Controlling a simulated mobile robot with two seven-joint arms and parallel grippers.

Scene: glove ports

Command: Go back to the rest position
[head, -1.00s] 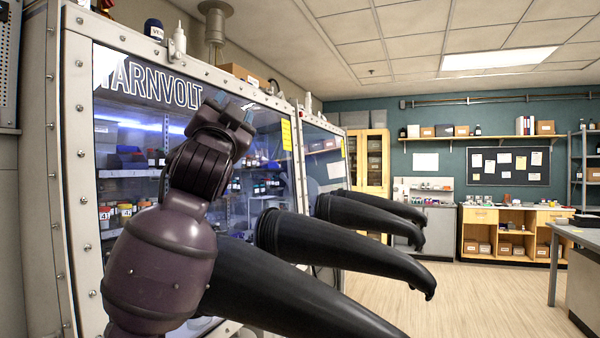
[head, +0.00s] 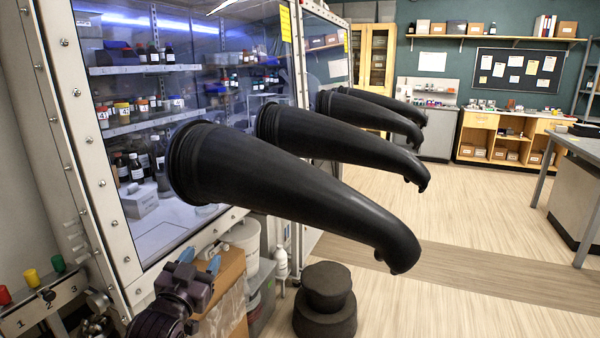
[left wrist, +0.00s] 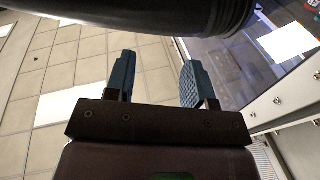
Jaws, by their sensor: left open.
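My left gripper (head: 200,268) is low at the left in the head view, in front of the glove box's lower edge. It is below the nearest black glove (head: 290,185), apart from it and empty. In the left wrist view its two blue fingers (left wrist: 158,82) stand wide apart with nothing between them. That view looks up at the ceiling, and the black glove crosses its top edge. My right gripper is in neither view.
Several black gloves stick out from the glove box (head: 112,205) into the room. Below stand a cardboard box (head: 222,280), a grey bin (head: 262,290) and a dark stepped stool (head: 325,300). Coloured knobs (head: 30,277) sit at the far left. The floor to the right is clear.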

